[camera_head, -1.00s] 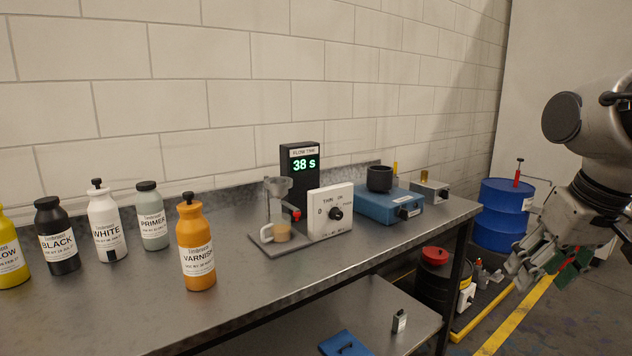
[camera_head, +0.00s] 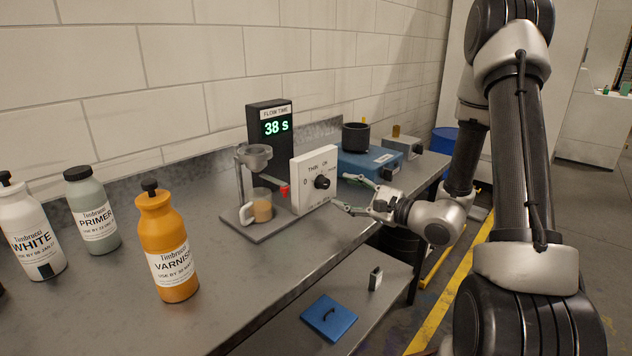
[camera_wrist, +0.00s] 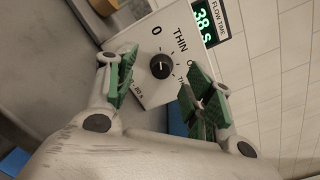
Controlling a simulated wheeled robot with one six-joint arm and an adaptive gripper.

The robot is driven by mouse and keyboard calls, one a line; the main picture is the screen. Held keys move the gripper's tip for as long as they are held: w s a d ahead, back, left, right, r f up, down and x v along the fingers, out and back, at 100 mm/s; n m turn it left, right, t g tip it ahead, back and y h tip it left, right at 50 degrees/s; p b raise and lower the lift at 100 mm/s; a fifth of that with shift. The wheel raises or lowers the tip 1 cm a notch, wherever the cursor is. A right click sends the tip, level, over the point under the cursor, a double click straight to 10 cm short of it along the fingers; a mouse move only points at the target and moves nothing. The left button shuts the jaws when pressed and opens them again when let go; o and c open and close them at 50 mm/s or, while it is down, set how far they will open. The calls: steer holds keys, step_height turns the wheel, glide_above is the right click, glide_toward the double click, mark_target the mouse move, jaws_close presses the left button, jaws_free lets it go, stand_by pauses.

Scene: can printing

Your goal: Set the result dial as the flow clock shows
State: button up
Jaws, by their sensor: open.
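The flow clock (camera_head: 272,135) is a black box on the bench by the wall and reads 38 s in green; it shows tilted in the wrist view (camera_wrist: 204,21). The result dial is a black round knob (camera_head: 321,182) on a white panel (camera_head: 305,183) in front of the clock. In the wrist view the knob (camera_wrist: 161,66) has a white pointer mark, and the panel carries 0, THIN and other labels, partly hidden. My gripper (camera_head: 343,193) is open and empty in front of the panel. In the wrist view its green-padded fingers (camera_wrist: 158,88) stand either side of the knob, apart from it.
A flow cup stand (camera_head: 250,178) with a cup of tan liquid (camera_head: 262,209) stands left of the panel. A blue device (camera_head: 368,165) with a black pot stands behind my gripper. Varnish (camera_head: 167,248), primer and white bottles stand at the left.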

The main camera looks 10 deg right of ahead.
mark_target(327, 184)
steer(key=shift+w+d+f+m+t+h, duration=0.3)
steer(key=shift+w+d+f+m+h, duration=0.1)
steer(key=shift+w, duration=0.25)
steer(key=shift+w+a+f, duration=0.1)
steer(key=shift+w, duration=0.3)
steer(key=x, duration=0.7)
steer(key=c, duration=1)
